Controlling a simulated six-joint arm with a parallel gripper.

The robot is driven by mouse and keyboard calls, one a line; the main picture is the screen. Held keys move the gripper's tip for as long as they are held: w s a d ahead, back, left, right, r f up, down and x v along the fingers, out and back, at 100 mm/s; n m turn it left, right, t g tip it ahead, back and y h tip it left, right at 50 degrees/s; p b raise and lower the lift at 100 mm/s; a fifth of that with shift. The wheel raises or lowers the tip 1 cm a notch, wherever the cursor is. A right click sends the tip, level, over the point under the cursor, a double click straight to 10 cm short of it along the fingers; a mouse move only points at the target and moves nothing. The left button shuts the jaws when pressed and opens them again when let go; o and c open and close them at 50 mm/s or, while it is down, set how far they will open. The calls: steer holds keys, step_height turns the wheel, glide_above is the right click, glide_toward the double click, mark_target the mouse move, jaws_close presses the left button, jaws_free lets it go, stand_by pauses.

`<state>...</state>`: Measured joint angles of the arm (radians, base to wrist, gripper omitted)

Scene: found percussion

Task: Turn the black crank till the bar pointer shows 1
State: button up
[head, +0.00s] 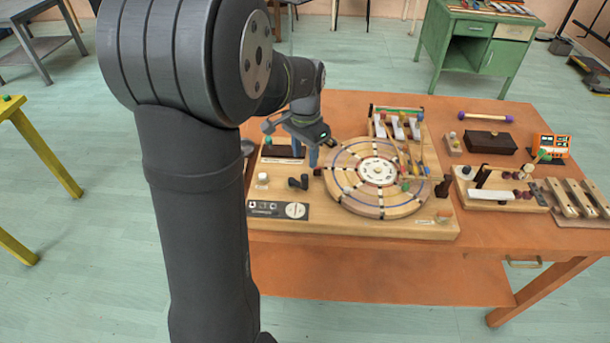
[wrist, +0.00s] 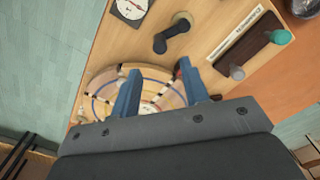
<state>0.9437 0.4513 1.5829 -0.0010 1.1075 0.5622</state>
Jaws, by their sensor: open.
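The black crank (head: 298,183) sits on the wooden base board (head: 400,228), left of the round wooden wheel (head: 376,203). In the wrist view the crank (wrist: 172,36) lies ahead of the fingers, with nothing between them. A small white dial (head: 296,210) is on a dark panel in front of the crank; in the wrist view the dial (wrist: 131,8) is cut by the top edge. Its thin pointer shows, but its reading is too small to tell. My gripper (head: 305,154) is open and empty above the board, behind the crank; its two blue fingers (wrist: 160,75) stand apart.
A dark block with a teal knob (wrist: 281,37) and a grey knob stands beside the crank. A rack of white keys (head: 397,127) is behind the wheel. A wooden instrument (head: 495,195) and a dark box (head: 490,142) are at the right. The table's front strip is clear.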

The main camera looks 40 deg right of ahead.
mark_target(305, 175)
step_height(305, 175, down, 8)
steer(key=shift+f, duration=0.15)
stand_by(0.3)
jaws_close()
